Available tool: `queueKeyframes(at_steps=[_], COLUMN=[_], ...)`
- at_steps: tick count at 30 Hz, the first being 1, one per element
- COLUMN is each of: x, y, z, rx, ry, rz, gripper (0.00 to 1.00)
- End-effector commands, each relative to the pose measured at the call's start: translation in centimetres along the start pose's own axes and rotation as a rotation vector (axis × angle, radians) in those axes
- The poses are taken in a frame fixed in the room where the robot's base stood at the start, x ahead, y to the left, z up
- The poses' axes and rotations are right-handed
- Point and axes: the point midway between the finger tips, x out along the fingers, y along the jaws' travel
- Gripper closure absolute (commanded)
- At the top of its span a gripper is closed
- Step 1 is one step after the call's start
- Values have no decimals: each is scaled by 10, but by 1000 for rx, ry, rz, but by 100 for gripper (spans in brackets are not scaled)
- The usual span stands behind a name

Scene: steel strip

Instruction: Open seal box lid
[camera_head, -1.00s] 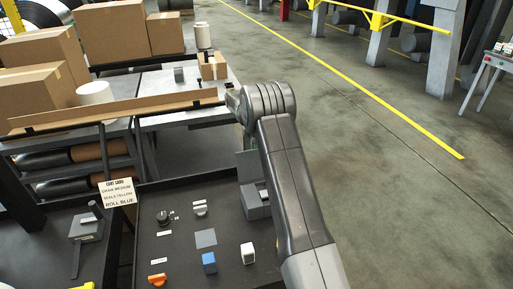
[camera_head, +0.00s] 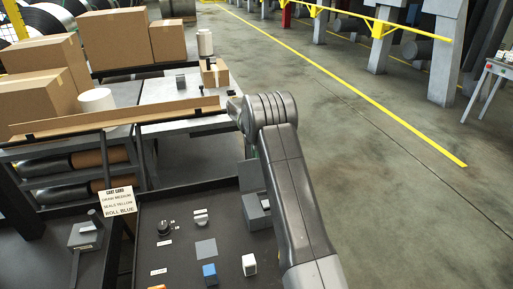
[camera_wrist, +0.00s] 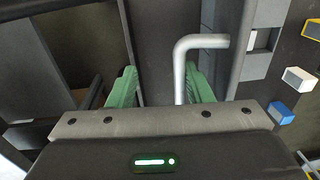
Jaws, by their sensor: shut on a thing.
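The seal box (camera_head: 257,210) is a grey box on the dark cart top, left of my arm. A grey panel, apparently its lid (camera_head: 250,175), stands raised at its far side; my arm partly covers the area. In the wrist view, the green fingers of my gripper (camera_wrist: 162,88) are at either side of a pale bent bar (camera_wrist: 181,70), which lies against the right finger. The exact contact is hidden. A grey box part (camera_wrist: 262,50) shows at right.
The cart top (camera_head: 180,260) carries a black knob (camera_head: 164,228), a blue block (camera_head: 209,272) and a white block (camera_head: 249,264). A card (camera_head: 118,201) stands at its left. A steel table (camera_head: 180,90) with cardboard boxes lies behind. Open floor is on the right.

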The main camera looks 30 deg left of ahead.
Motion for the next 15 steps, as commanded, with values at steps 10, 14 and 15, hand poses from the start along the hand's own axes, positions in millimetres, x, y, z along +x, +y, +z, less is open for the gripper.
queueKeyframes(at_steps=[10, 14, 15], x=[-70, -99, -106], y=[3, 0, 0], z=[0, 0, 0], rx=[-1, -1, -1], ry=[-1, -1, -1], rz=[24, 18, 17], gripper=[67, 67, 67])
